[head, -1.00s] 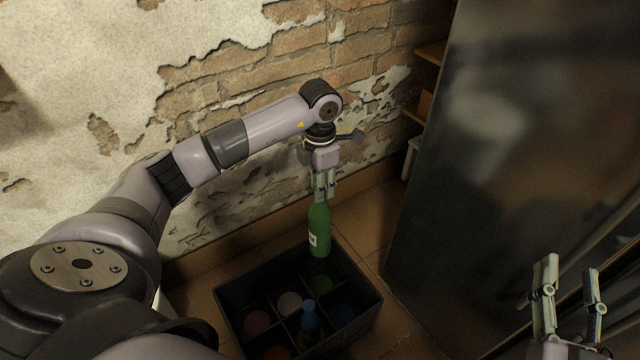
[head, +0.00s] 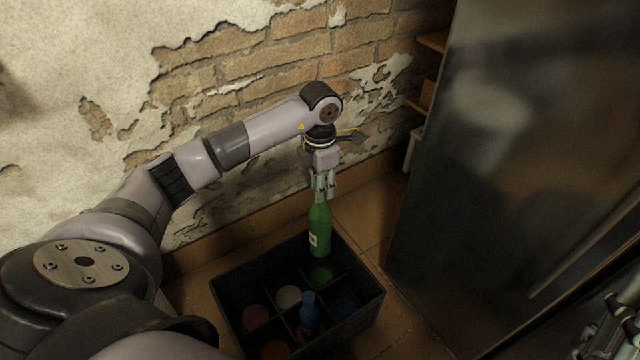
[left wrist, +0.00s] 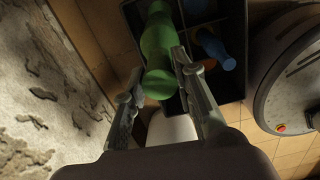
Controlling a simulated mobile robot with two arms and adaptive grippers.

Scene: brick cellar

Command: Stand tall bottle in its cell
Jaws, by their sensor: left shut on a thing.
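The tall green bottle (head: 319,232) hangs upright with a pale label on its side. My left gripper (head: 322,192) is shut on its neck and holds it over the back of the dark crate (head: 232,319). In the left wrist view the bottle (left wrist: 158,45) sits between the fingers (left wrist: 158,82), with the crate beyond. The crate is split into cells; the cell below the bottle shows a green patch at its bottom. I cannot tell whether the bottle's base is below the rim. My right gripper (head: 610,335) is partly in view at the bottom right corner; its fingertips are unclear.
A blue bottle (head: 308,312) stands in a front cell of the crate. Other cells show coloured round patches. The brick wall (head: 290,60) is behind. A large dark panel (head: 480,150) stands to the right, with tiled floor (head: 375,215) between.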

